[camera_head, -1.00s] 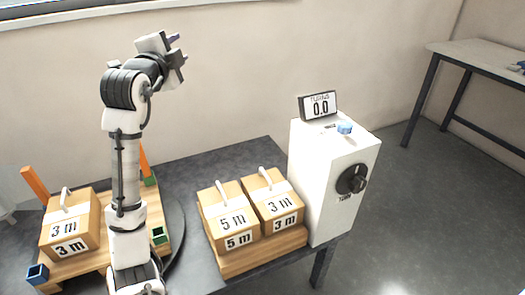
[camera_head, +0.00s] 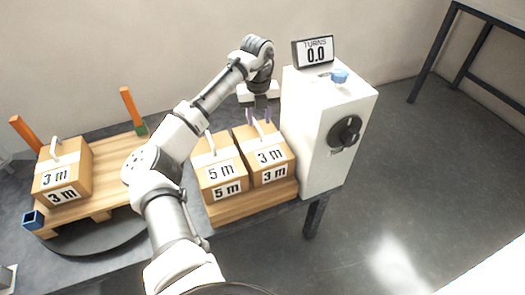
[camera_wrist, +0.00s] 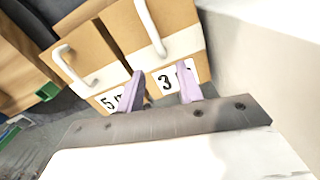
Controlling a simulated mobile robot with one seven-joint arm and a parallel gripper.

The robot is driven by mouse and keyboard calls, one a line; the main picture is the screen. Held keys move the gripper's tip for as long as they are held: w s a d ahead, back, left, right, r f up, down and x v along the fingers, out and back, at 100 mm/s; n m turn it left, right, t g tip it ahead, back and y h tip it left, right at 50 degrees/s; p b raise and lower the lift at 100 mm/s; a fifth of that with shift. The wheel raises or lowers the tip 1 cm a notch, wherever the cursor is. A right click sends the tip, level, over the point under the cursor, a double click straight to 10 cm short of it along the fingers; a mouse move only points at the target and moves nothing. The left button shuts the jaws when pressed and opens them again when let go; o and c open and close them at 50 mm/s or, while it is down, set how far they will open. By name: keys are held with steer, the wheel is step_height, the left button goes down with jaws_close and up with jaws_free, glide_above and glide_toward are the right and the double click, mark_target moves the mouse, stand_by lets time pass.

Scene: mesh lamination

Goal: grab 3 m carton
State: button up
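A 3 m carton (camera_head: 266,157) with a white handle stands on the small pallet beside the white machine. Its handle (camera_wrist: 151,27) shows in the wrist view, ahead of the fingers. A 5 m carton (camera_head: 220,174) stands left of it on the same pallet. Another 3 m carton (camera_head: 62,174) stands on the large pallet at the left. My gripper (camera_head: 261,115) is over the right 3 m carton, close to its handle. In the wrist view its two purple fingers (camera_wrist: 160,84) are apart with nothing between them. I cannot tell whether they touch the carton.
The white machine (camera_head: 325,130) with a crank and a "TURNS 0.0" display (camera_head: 313,52) stands close to the right of the carton. Orange posts (camera_head: 132,107) rise from the large pallet (camera_head: 118,160). A second table (camera_head: 490,25) is at the far right.

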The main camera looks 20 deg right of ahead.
mark_target(261, 132)
steer(key=shift+d+f, duration=0.15)
steer(key=shift+f, duration=1.65)
steer(key=shift+d+f, duration=0.15)
steer(key=shift+f, duration=1.6)
jaws_close()
steer(key=shift+r, duration=0.1)
